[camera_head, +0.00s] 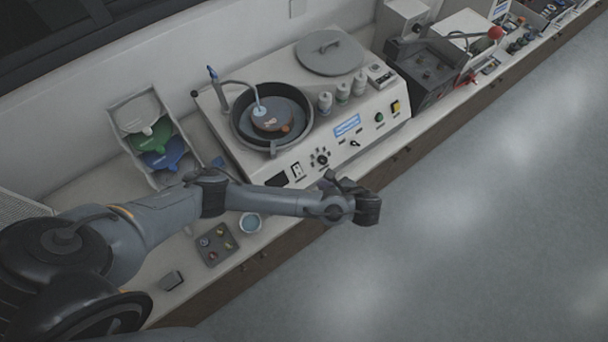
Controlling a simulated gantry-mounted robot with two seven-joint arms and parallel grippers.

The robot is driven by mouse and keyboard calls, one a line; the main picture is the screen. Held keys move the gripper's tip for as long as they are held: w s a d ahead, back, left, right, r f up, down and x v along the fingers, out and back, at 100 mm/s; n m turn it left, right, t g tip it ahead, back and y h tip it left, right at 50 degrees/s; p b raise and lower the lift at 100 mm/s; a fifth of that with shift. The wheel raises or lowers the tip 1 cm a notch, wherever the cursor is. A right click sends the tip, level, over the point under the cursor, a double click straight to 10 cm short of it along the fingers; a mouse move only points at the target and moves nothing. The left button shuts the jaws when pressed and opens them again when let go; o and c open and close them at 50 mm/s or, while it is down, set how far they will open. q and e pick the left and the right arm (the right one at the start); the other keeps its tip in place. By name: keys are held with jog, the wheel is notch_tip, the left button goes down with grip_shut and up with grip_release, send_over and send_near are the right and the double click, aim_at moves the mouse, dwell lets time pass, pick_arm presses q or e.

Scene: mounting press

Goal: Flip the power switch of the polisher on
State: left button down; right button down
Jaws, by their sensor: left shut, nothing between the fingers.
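The polisher (372,130) is a white machine on the bench, with a dark round bowl (241,128) and a sloped front panel. My left gripper (368,209) is shut and empty, out past the bench's front edge, apart from the panel. My left forearm crosses in front of the panel's lower left. My right gripper is not in view.
A rack of coloured scoops (152,135) stands left of the polisher. A small grey tray (216,244) and a cup (250,223) sit near the front edge. A dark box machine (425,72) stands to the right. The floor in front is clear.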

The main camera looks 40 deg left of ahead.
pick_arm(q)
jog(key=p, duration=0.1)
send_near(300, 174)
jog(key=x, duration=0.5)
jog(key=shift+a+r, duration=0.1)
jog(key=shift+r, duration=0.05)
jog(key=shift+x, duration=0.9)
